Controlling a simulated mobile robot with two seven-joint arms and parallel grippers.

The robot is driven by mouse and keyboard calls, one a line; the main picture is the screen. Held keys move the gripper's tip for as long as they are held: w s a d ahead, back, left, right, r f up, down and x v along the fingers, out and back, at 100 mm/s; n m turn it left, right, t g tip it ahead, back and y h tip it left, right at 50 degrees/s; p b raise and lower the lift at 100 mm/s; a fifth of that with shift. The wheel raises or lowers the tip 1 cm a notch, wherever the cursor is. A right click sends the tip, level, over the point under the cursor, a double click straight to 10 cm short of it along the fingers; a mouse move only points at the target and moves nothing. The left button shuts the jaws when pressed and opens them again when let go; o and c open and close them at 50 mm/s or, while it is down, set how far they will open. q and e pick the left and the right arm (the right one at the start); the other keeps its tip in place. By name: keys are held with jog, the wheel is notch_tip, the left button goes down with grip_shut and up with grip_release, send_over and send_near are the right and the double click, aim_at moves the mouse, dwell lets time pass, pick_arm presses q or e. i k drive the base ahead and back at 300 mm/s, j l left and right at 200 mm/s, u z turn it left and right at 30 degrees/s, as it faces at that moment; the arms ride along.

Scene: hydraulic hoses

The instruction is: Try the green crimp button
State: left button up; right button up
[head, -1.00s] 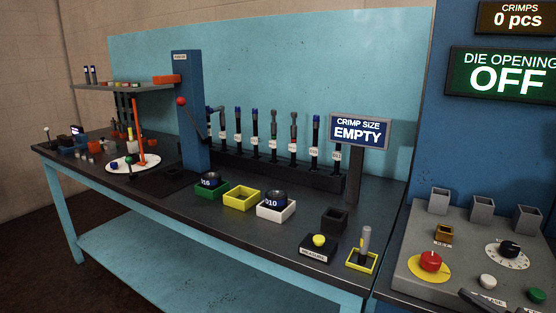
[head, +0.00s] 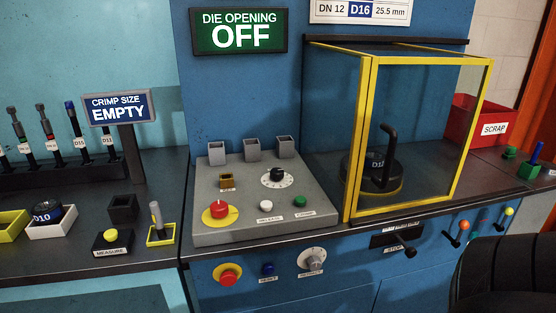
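The green crimp button (head: 299,201) sits at the right front of the grey sloped control panel (head: 235,232), with a small label below it. A white button (head: 266,206) is to its left. A red knob (head: 219,209) on a yellow disc is further left, and a black dial (head: 277,175) is behind. The die opening display (head: 239,32) above reads OFF. The crimp size display (head: 118,107) reads EMPTY. Neither gripper is in view, and nothing touches the green button.
A yellow-framed clear guard (head: 368,140) stands right of the panel, with a black die labelled D12 (head: 377,163) behind it. A red emergency button (head: 228,274) is on the front face below. A dark ribbed shape (head: 505,275) fills the bottom right; I cannot tell what it is.

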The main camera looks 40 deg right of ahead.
aim_at(300, 200)
jog(key=z, duration=1.9)
